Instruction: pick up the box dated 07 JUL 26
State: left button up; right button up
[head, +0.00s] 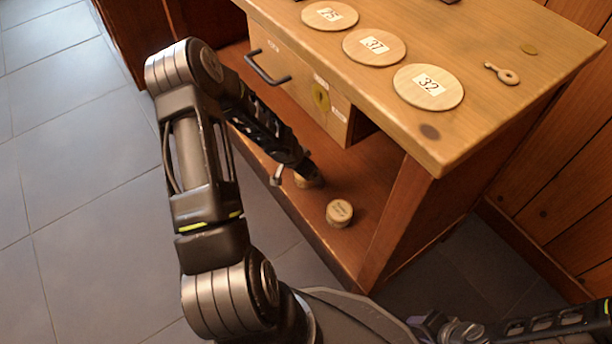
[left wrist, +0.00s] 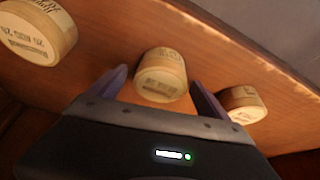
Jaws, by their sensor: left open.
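Three round, pale wooden boxes with dark printed labels show in the left wrist view: one at left (left wrist: 38,32), one in the middle (left wrist: 160,74) and one at right (left wrist: 243,104). The left box's label is upside down and seems to include a 26. My right gripper (head: 432,326) is at the lower right.
The low wooden shelf (head: 352,250) lies under a counter (head: 500,60) bearing round discs numbered 25, 37 and 32 and a small wooden key-shaped piece (head: 502,73). A drawer front with a dark handle (head: 266,68) and an upright panel (head: 395,222) bound the shelf space. Tiled floor is clear at left.

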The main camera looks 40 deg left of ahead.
pick_arm(q)
jog(key=shift+c, duration=0.2)
jog(key=c, duration=1.4)
jog(key=shift+r, duration=0.15)
